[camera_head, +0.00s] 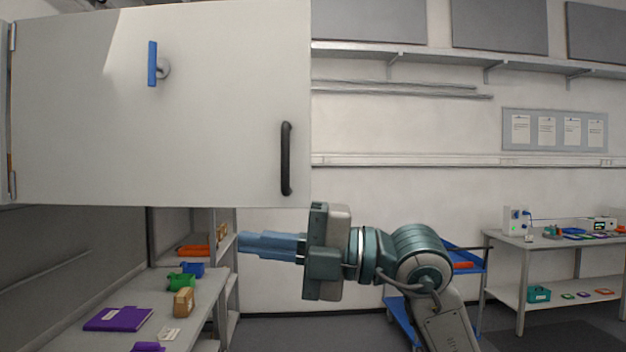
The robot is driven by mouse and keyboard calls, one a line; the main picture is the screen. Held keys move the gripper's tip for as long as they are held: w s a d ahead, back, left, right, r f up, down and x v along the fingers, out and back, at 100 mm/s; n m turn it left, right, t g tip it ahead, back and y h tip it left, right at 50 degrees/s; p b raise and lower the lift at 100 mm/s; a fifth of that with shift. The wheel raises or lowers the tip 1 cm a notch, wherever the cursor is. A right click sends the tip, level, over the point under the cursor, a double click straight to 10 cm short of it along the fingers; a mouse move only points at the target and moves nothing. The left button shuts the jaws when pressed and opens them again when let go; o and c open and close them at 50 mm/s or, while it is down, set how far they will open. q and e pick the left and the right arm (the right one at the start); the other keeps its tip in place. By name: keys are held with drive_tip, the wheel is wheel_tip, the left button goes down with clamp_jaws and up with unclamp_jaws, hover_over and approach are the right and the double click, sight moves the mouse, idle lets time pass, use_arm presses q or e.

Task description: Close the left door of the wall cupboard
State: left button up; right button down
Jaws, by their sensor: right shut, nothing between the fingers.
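A large pale cupboard door (220,110) fills the upper left of the head view. Its hinges show along its left edge, and a black bar handle (286,158) stands near its right edge. Its top edge slopes up toward the right. The cupboard's inside is hidden, and I cannot tell the door's exact angle. My right gripper (243,245) is shut and empty, with its blue fingers pointing left. In the picture it is just below the door's lower right part, with no visible contact. My left gripper is not in view.
A blue hook (153,64) is fixed on the door's face. Below is a bench (205,297) with a purple folder (118,318) and small boxes. A blue trolley (398,312) stands behind my right arm. Another table (507,240) stands at the right.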

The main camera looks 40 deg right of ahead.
drive_tip(key=d+r+m+t+h, duration=0.4)
drive_tip(key=d+m+h, duration=0.1)
drive_tip(key=d+h, duration=0.25)
drive_tip(key=m+t+h+p, duration=0.2)
drive_tip(key=m+h+p, duration=0.3)
drive_tip(key=p, duration=0.1)
approach(298, 175)
drive_tip(key=w+a, duration=0.2)
drive_tip(key=a, duration=0.1)
drive_tip(key=w+p, duration=0.1)
drive_tip(key=w+d+p, duration=0.1)
drive_tip(key=w, duration=0.1)
drive_tip(key=shift+d+r, duration=0.2)
drive_tip(key=shift+r, duration=0.05)
drive_tip(key=shift+w+d, duration=0.2)
drive_tip(key=shift+d, duration=0.3)
drive_tip(key=shift+w+f, duration=0.15)
drive_tip(key=shift+a, duration=0.15)
